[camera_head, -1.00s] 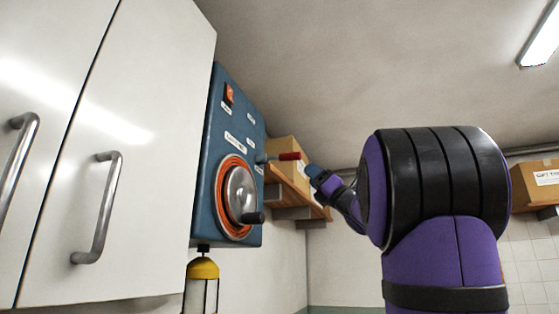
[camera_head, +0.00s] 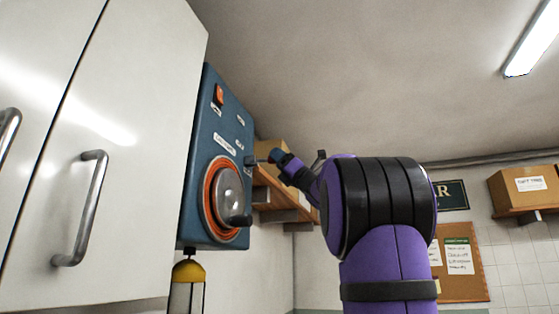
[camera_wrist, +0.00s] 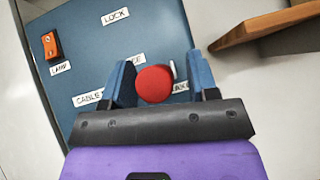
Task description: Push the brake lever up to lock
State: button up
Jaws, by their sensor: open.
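The blue control panel (camera_head: 216,150) hangs on the wall beside the white cabinet. In the wrist view the blue panel (camera_wrist: 110,45) fills the back, with a LOCK label (camera_wrist: 115,16) near its top. The brake lever's red knob (camera_wrist: 154,84) shows between the two blue fingers of my gripper (camera_wrist: 160,84). The fingers stand apart on either side of the knob; I cannot tell whether they touch it. In the head view my gripper (camera_head: 276,156) is at the panel's right side and hides the knob; only the grey lever shaft (camera_head: 256,160) shows.
A round crank wheel (camera_head: 228,196) with a dark handle and an orange switch (camera_head: 218,95) are on the panel. A wooden shelf (camera_head: 285,200) with a cardboard box (camera_head: 270,146) is behind my gripper. White cabinet doors (camera_head: 130,130) stand at left.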

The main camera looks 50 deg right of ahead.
jog(key=shift+w+r, duration=0.1)
grip_shut()
